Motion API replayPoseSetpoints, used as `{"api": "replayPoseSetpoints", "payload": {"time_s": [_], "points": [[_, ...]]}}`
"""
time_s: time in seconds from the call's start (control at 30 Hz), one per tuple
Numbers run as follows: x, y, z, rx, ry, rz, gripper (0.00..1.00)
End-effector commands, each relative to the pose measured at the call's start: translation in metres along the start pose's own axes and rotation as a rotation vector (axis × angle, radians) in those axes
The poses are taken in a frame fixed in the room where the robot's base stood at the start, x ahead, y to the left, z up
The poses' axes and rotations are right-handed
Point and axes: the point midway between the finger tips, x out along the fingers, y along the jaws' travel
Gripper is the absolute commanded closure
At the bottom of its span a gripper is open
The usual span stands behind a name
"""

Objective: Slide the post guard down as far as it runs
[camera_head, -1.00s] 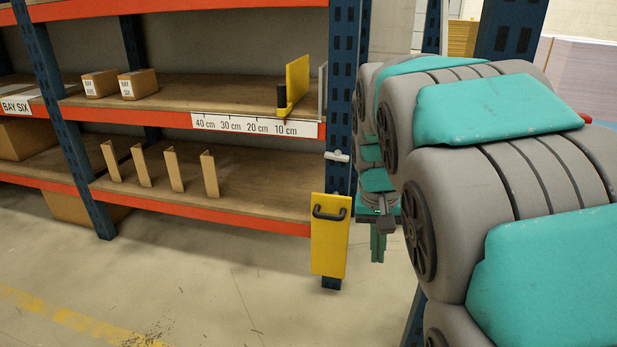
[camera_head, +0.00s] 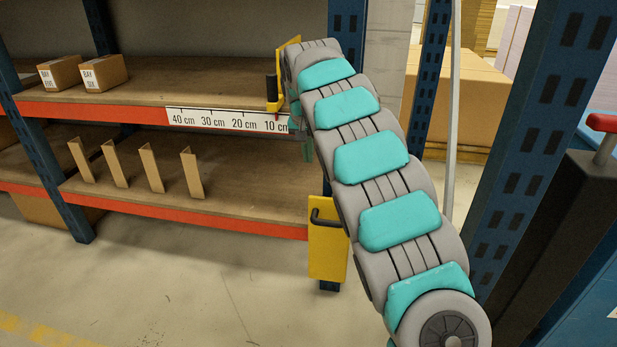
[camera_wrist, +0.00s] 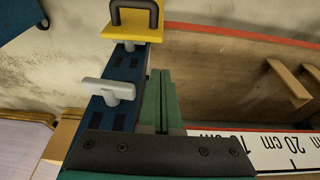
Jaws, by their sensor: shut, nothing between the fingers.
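The post guard (camera_head: 328,262) is a yellow plate with a black handle, low on the blue rack post; a short piece of post shows below it. In the wrist view the guard (camera_wrist: 146,30) is at the top, partly out of frame. A grey T-shaped handle (camera_wrist: 108,90) sticks out of the post between the guard and my wrist. My gripper (camera_wrist: 159,74) is shut and empty, its green fingers beside the post, apart from the guard. In the head view my gripper (camera_head: 306,150) is above the guard, partly hidden by my arm, which also hides the T-handle.
A yellow upright stop (camera_head: 287,62) with a black grip stands on the upper shelf above the centimetre scale (camera_head: 225,119). Two small boxes (camera_head: 104,73) and several upright dividers (camera_head: 151,168) stand on the shelves. The floor (camera_head: 190,275) in front is clear.

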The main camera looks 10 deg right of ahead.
Motion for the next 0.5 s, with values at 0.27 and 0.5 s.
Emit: {"api": "replayPoseSetpoints", "payload": {"time_s": [0.27,0.5], "points": [[0.039,0.001,0.001,0.0,-0.006,0.005,1.0],[0.085,0.002,0.002,0.0,-0.006,0.004,1.0]]}}
